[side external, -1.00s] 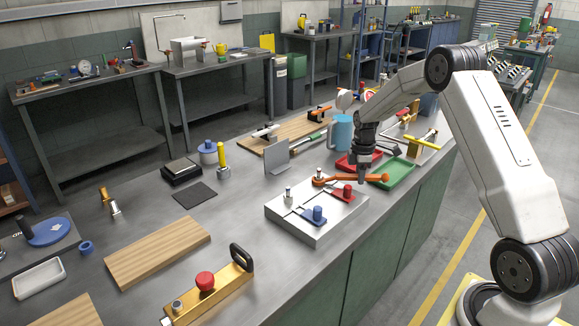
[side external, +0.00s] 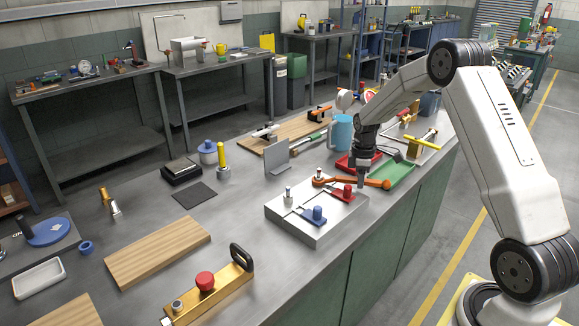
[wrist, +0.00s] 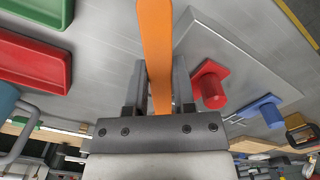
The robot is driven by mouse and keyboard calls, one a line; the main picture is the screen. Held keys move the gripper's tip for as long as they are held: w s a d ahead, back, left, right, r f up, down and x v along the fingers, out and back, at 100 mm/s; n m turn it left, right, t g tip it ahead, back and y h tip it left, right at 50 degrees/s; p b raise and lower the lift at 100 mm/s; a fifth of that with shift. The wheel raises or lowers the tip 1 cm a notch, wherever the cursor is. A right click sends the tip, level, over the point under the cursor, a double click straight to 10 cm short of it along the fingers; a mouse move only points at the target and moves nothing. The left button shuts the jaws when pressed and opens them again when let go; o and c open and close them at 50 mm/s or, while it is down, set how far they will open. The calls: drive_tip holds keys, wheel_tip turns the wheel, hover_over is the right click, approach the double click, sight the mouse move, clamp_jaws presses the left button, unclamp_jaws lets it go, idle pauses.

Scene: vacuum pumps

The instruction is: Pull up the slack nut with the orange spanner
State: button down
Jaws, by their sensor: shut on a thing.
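The orange spanner (side external: 376,183) lies level over the back right of a pale metal block (side external: 292,229). Its left end is at an upright stud (side external: 318,174) behind the red clamp piece (side external: 345,193); the nut there is too small to make out, and I cannot tell how it sits in the jaw. My gripper (side external: 361,183) is shut on the spanner's handle, pointing down. In the wrist view the orange handle (wrist: 155,40) runs between my two fingers (wrist: 160,88). A second stud (side external: 289,194) stands by the blue clamp piece (side external: 315,216).
A red tray (side external: 350,164) and a green tray (side external: 398,172) lie just behind the spanner. A light blue mug (side external: 341,133) stands behind them.

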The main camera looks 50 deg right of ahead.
sight(355, 196)
drive_tip(key=shift+s+a+r+m, duration=0.1)
drive_tip(key=shift+a+m, duration=0.3)
drive_tip(key=shift+a, duration=0.05)
drive_tip(key=shift+s+a+m, duration=0.3)
drive_tip(key=shift+a+m, duration=0.4)
drive_tip(key=shift+m, duration=0.1)
drive_tip(key=shift+s+a+m, duration=0.2)
drive_tip(key=shift+a+m, duration=0.5)
drive_tip(key=shift+a, duration=0.05)
drive_tip(key=shift+w+d+n, duration=0.15)
drive_tip(key=shift+d+n, duration=0.65)
idle(1.4)
drive_tip(key=shift+w+d+n, duration=0.25)
drive_tip(key=shift+d+n, duration=0.25)
drive_tip(key=shift+w+d+n, duration=0.2)
drive_tip(key=shift+d+n, duration=0.3)
idle(2.8)
